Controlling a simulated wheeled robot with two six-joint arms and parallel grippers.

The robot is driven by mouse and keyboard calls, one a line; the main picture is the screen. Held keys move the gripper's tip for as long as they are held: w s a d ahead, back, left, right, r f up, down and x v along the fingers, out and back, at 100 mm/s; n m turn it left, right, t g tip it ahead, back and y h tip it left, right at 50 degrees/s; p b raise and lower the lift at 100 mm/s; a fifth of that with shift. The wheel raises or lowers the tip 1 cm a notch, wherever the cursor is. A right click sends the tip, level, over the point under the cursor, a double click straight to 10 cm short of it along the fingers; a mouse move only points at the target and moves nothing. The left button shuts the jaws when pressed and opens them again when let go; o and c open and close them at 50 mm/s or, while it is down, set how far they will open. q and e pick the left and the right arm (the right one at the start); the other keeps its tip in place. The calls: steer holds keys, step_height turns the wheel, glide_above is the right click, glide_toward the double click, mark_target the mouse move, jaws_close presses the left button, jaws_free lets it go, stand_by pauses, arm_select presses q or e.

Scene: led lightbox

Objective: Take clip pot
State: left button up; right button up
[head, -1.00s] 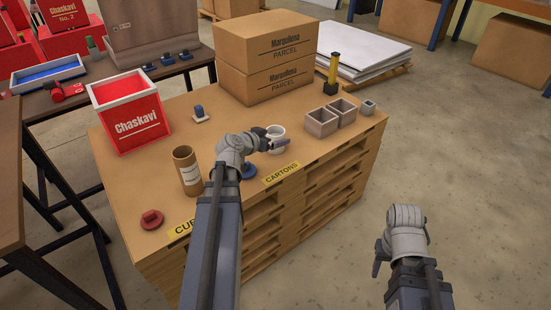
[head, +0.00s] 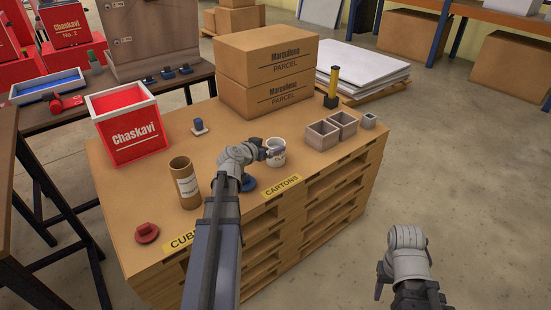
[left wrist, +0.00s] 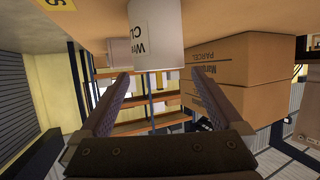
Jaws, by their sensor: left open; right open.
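The clip pot (head: 278,158) is a white cylinder with dark lettering, standing upright near the front edge of the parcel-topped stand. My right gripper (head: 381,282) is open and empty, in front of the stand at the right.
Grey square boxes (head: 322,135) stand just right of the pot. A brown tube (head: 185,184), a red knobbed piece (head: 147,233) and a blue disc (head: 249,184) are to the left. Stacked parcels (head: 266,60) and a red Chaskavi bin (head: 128,130) stand behind. Floor at right is clear.

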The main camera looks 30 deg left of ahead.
mark_target(279, 142)
arm_select(q)
steer(key=b+x, duration=0.1)
steer(key=x, duration=0.2)
steer(key=shift+w+f, duration=0.15)
steer(key=shift+f, duration=0.05)
steer(key=shift+r, duration=0.1)
jaws_close()
stand_by(0.5)
